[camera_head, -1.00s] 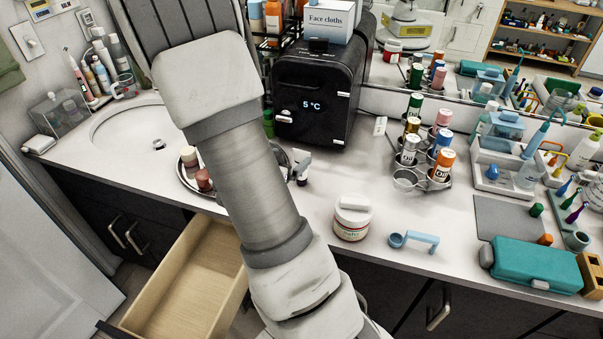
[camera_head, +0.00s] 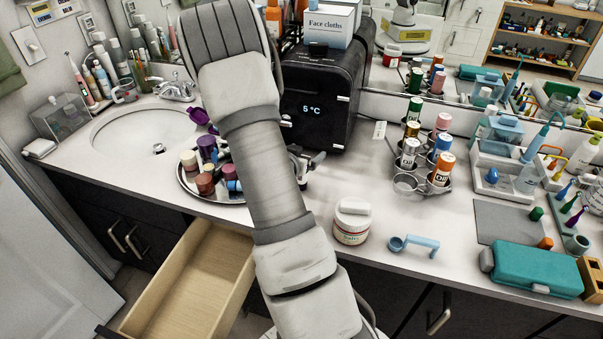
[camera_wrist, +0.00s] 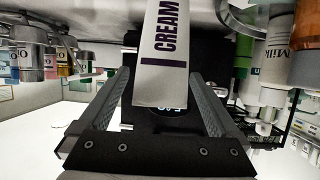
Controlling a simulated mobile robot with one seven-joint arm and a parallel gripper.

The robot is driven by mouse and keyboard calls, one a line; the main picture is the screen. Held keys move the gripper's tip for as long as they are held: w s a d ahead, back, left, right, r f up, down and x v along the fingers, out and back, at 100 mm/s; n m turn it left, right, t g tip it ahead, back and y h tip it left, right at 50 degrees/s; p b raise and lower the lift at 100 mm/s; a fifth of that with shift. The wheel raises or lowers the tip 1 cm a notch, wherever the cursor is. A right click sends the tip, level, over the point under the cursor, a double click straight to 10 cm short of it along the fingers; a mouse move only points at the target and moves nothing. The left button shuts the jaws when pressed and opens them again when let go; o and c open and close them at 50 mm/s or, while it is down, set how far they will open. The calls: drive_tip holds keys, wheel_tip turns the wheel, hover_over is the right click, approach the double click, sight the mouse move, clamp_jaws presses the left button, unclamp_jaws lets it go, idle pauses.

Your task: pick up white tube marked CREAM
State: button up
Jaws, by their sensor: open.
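The white tube marked CREAM (camera_wrist: 166,50) shows large in the wrist view, its dark lettering running along its length. Its flat wide end lies between the two fingers of my gripper (camera_wrist: 160,85). The fingers are open, with a visible gap on each side of the tube. The tube's other end is cut off by the frame edge. In the head view I cannot make out the tube, and my arm covers part of the counter in front of the black box.
The black box (camera_head: 318,100) with a 5 °C display stands behind. A round tray (camera_head: 240,198) with small jars lies left of my arm. A bottle rack (camera_head: 420,184) and a white-lidded jar (camera_head: 351,220) stand right. A drawer (camera_head: 190,285) is open below.

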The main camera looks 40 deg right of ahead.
clamp_jaws()
idle(0.4)
drive_tip(key=s+a+r+p, duration=0.3)
drive_tip(key=s+r+p, duration=0.4)
drive_tip(key=s+r, duration=0.2)
drive_tip(key=shift+a+r, duration=0.2)
drive_tip(key=shift+r, duration=0.5)
drive_tip(key=p, duration=0.5)
drive_tip(key=shift+s+a+r, duration=0.1)
drive_tip(key=shift+s+r, duration=0.2)
